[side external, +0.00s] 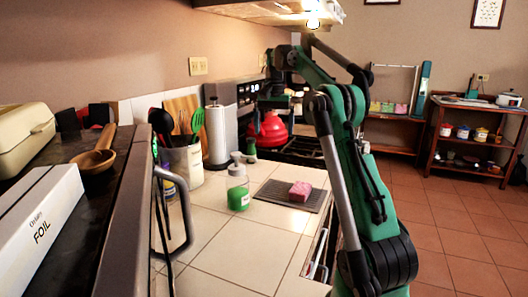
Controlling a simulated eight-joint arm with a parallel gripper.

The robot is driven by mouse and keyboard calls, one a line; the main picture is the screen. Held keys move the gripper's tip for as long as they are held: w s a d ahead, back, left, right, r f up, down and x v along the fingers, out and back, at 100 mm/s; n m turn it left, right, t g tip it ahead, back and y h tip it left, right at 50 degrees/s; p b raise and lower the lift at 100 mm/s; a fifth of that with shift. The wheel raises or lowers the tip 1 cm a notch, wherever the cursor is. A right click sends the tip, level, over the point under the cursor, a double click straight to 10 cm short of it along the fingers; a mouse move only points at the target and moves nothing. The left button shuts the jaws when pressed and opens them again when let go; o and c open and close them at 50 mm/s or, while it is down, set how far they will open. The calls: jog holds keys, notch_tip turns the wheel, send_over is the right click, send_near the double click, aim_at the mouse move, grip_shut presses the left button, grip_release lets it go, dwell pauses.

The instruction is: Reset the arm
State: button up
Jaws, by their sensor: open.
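My green and black arm rises on the right and bends over to the left at the top. My gripper (272,93) is at its far end, small and dark against the oven front, above and behind the counter. It is open, and I see nothing held in it. Its fingertips are hard to make out at this size. The white tiled counter (215,235) lies in front of and below it.
A pink sponge (300,191) lies on a dark mat (270,190). A green soap bottle (238,192), utensil crock (185,165) and paper towel roll (217,135) stand left of it. A red kettle (271,129) sits behind. Open tiled floor (465,215) lies right of my arm.

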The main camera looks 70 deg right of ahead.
jog(key=a+f+n, duration=0.1)
jog(key=a+n, duration=0.4)
jog(key=a, duration=1.2)
jog(key=shift+s+a+f, duration=0.15)
jog(key=shift+s+f, duration=0.1)
dwell(0.4)
